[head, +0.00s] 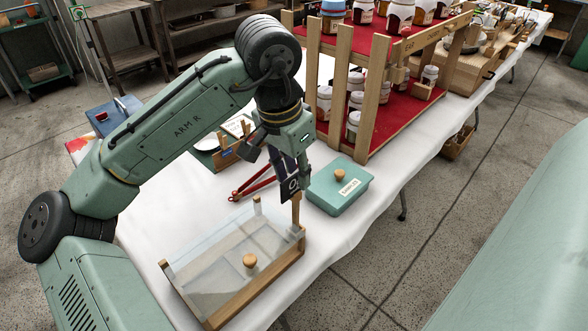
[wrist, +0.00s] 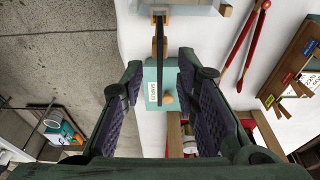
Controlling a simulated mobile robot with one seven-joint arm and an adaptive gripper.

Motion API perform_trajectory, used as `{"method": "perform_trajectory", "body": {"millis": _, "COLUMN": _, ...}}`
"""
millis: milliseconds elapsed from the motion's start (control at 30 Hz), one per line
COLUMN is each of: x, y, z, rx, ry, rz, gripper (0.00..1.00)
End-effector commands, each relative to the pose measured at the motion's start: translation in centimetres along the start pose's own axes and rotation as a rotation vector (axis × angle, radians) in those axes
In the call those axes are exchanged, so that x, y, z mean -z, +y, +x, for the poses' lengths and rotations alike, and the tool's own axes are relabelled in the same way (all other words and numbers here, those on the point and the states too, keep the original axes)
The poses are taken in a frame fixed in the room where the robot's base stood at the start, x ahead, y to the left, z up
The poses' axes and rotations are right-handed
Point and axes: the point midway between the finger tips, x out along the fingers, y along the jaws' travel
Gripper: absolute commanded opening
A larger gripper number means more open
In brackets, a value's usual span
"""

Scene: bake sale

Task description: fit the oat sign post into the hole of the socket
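The oat sign, a small black plate (head: 291,189) with a white letter showing, sits on a short wooden post (head: 296,211). The post looks upright at the right corner of a glass-sided wooden case, where its lower end meets a wooden block. The socket's hole is hidden, so I cannot tell how deep the post sits. In the wrist view the black plate (wrist: 160,42) shows edge-on, between and beyond the fingertips. My gripper (head: 290,168) is just above the sign in the head view. Its fingers (wrist: 160,62) are spread wide in the wrist view, with a gap on both sides of the plate.
The glass-sided case (head: 235,295) has a wooden-knobbed lid. A teal box (head: 325,195) labelled samples stands right of the sign. Red tongs (head: 258,187) lie behind it. A wooden jar rack (head: 375,125) stands at the back right. The table's front edge is close.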

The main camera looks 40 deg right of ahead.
Motion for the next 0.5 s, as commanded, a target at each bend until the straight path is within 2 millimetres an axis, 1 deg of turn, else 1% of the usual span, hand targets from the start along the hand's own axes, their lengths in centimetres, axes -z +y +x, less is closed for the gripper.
{"method": "perform_trajectory", "body": {"millis": 267, "x": 0.0, "y": 0.0, "z": -0.3, "rx": 0.001, "ry": 0.0, "rz": 0.0, "gripper": 0.28}}
{"method": "perform_trajectory", "body": {"millis": 367, "x": 0.1, "y": 0.0, "z": -1.3, "rx": 0.001, "ry": 0.0, "rz": 0.001, "gripper": 0.28}}
{"method": "perform_trajectory", "body": {"millis": 467, "x": 0.1, "y": 0.0, "z": -3.1, "rx": 0.001, "ry": 0.001, "rz": 0.0, "gripper": 0.28}}
{"method": "perform_trajectory", "body": {"millis": 500, "x": 0.1, "y": 0.0, "z": -4.0, "rx": 0.002, "ry": 0.003, "rz": 0.0, "gripper": 0.28}}
